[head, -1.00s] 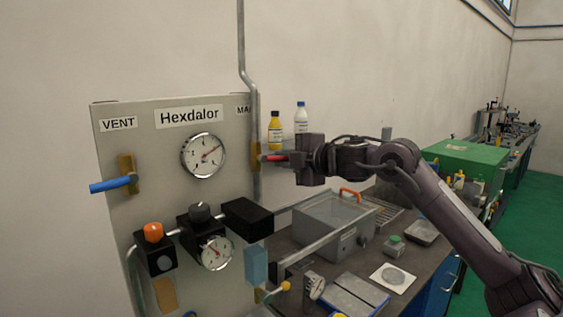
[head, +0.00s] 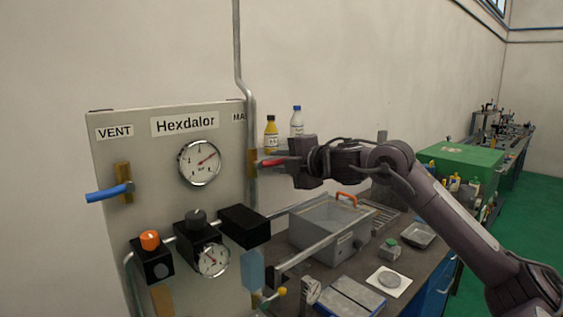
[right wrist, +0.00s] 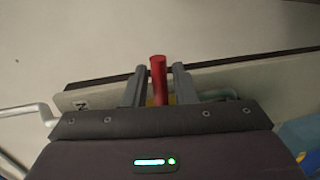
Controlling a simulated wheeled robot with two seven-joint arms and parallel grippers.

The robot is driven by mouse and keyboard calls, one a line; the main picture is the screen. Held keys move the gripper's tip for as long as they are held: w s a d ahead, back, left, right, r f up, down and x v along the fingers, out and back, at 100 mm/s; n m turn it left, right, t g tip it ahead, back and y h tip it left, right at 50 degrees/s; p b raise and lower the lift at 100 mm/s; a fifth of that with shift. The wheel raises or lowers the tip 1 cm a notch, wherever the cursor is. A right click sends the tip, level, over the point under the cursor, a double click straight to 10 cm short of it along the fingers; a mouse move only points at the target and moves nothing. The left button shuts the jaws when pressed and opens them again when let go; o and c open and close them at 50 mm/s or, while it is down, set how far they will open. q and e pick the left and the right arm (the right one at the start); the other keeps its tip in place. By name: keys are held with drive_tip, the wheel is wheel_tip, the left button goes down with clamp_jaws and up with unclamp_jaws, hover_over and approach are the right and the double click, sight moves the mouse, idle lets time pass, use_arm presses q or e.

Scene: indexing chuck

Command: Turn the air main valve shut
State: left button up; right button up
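The air main valve has a red lever (head: 272,162) beside a brass body (head: 252,163) at the right edge of the grey panel, below the partly hidden "MA…" label. The lever points right, roughly level. My right gripper (head: 284,161) is at the lever's free end. In the right wrist view, the red lever (right wrist: 158,78) stands between the two grey fingers of my right gripper (right wrist: 158,86), with a visible gap on each side. The fingers are open around it. The valve's body is mostly hidden there. My left gripper is not in view.
The panel (head: 140,155) also carries a blue vent lever (head: 106,193), a large gauge (head: 200,162) and an orange knob (head: 150,240). A yellow bottle (head: 271,136) and a white bottle (head: 297,122) stand behind my gripper. A grey bin (head: 320,235) sits on the bench below.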

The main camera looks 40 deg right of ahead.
drive_tip(key=shift+o, duration=0.4)
drive_tip(key=shift+s+d+b, duration=0.1)
drive_tip(key=shift+s+b, duration=0.15)
drive_tip(key=shift+b, duration=0.1)
drive_tip(key=b+v, duration=0.6)
drive_tip(key=v, duration=0.1)
drive_tip(key=shift+s, duration=0.15)
drive_tip(key=shift+r, duration=0.1)
